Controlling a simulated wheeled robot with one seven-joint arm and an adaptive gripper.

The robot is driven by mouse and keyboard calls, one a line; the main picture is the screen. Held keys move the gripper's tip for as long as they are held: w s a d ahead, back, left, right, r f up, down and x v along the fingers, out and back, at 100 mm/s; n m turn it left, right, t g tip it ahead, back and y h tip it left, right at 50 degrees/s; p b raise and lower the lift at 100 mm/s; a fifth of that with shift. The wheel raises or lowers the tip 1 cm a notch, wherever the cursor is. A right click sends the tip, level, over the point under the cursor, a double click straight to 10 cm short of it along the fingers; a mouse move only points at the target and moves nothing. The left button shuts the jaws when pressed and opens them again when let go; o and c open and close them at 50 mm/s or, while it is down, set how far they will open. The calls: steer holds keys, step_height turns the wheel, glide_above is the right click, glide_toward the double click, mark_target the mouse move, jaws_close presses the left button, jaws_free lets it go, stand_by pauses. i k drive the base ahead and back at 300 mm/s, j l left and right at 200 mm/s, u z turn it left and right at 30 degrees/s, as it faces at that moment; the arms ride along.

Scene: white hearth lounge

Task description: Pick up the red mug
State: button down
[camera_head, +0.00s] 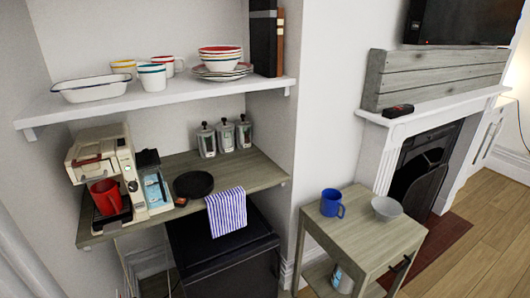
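The red mug (106,197) stands upright in the coffee machine (128,176), on its drip tray under the brewing head, at the left end of the wooden counter (255,173). The machine's body is close behind it and on its right side. My gripper is not in view.
A white shelf (200,90) with mugs, bowls and a dish hangs above the counter. A black round plate (193,184), a striped cloth (226,211) and several canisters (225,136) are on the counter. A side table (372,231) holds a blue mug (331,203) and a grey bowl (386,208).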

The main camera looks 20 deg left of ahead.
mark_target(105, 194)
steer(key=i+l, duration=0.15)
steer(key=i+l+u, duration=0.2)
steer(key=i+u, duration=0.2)
steer(key=i+l+u, duration=0.2)
steer(key=u, duration=0.2)
steer(key=l+u, duration=0.1)
steer(key=u, duration=1.85)
